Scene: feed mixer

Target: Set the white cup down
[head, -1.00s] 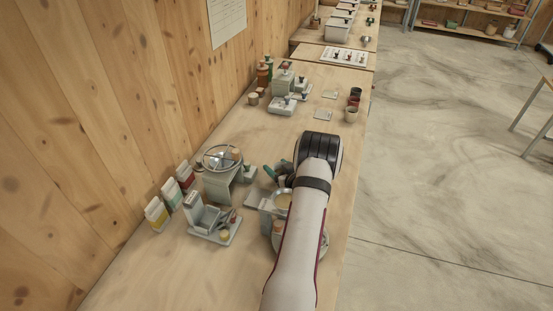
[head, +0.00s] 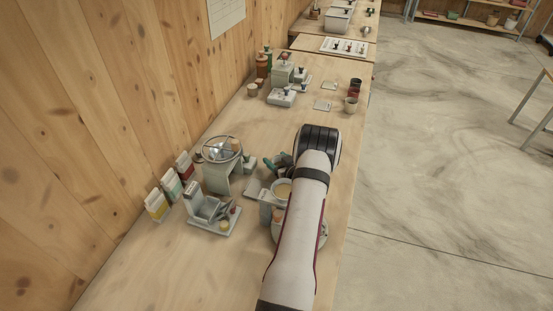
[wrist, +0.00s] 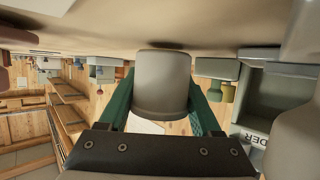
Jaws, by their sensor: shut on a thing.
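The white cup (wrist: 162,85), pale grey-white in this light, is between the two green fingers of my gripper (wrist: 162,100) in the wrist view. My gripper is shut on its sides. The table surface (wrist: 100,22) fills the top of that upside-down view, and a dark shadow lies on it close to the cup's end. I cannot tell whether the cup touches the table. In the head view, part of my gripper (head: 278,161) shows as green fingers left of my arm. My arm hides most of the cup there.
A bowl (head: 283,189) on a stand is close beside my arm. A wheel-topped stand (head: 221,150) and a grey tray (head: 214,216) are to the left.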

